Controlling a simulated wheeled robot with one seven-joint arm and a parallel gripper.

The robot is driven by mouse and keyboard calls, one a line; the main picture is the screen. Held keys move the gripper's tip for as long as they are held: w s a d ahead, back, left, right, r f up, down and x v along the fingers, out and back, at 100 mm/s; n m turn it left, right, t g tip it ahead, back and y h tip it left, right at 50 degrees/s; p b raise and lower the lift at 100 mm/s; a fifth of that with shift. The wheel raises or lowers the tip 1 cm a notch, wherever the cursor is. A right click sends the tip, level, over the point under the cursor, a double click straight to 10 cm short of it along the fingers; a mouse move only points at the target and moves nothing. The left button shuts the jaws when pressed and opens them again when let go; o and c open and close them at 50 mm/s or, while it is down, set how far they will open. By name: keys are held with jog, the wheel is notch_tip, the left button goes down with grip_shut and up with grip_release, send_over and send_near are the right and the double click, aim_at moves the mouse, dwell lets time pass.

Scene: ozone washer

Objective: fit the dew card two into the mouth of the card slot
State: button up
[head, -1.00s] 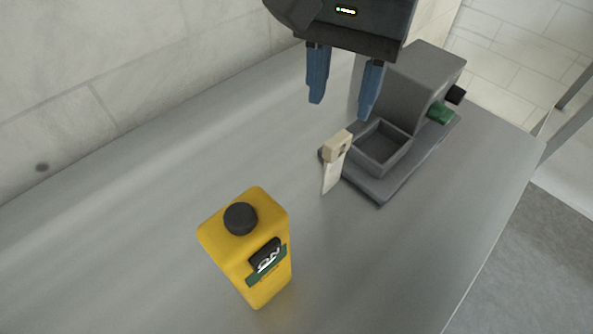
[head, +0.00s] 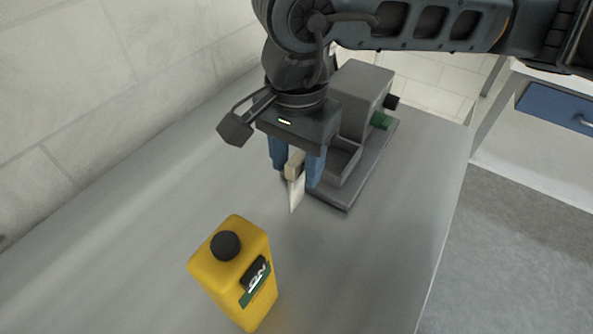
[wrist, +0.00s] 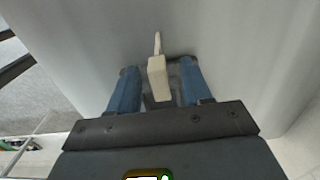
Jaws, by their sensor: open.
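A pale card with a tan block at its top, likely the dew card two (head: 297,192), stands upright just left of the grey machine (head: 358,100). My gripper (head: 297,174) points down over it, with its blue fingers open on either side of the tan block. In the wrist view the block (wrist: 158,80) sits between the two spread fingers (wrist: 159,68), and I see no firm grip on it. I cannot make out the mouth of the card slot; my gripper hides part of the machine's near side.
A yellow bottle (head: 232,272) with a black cap stands on the grey bench (head: 350,270) in front of the card. The machine has an open square tray (head: 343,160) and a green knob (head: 380,120). A pale tiled wall runs along the left. The bench's right front is clear.

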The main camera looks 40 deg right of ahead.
jog(key=shift+f, duration=0.15)
grip_shut()
dwell(0.4)
jog(key=shift+r, duration=0.85)
notch_tip(320, 180, up, 2)
jog(key=shift+r+b, duration=0.25)
jog(key=shift+b, duration=0.35)
jog(key=s+d+r+b, duration=0.2)
jog(key=d+r, duration=0.5)
jog(key=d, duration=0.4)
jog(key=shift+s, duration=0.7)
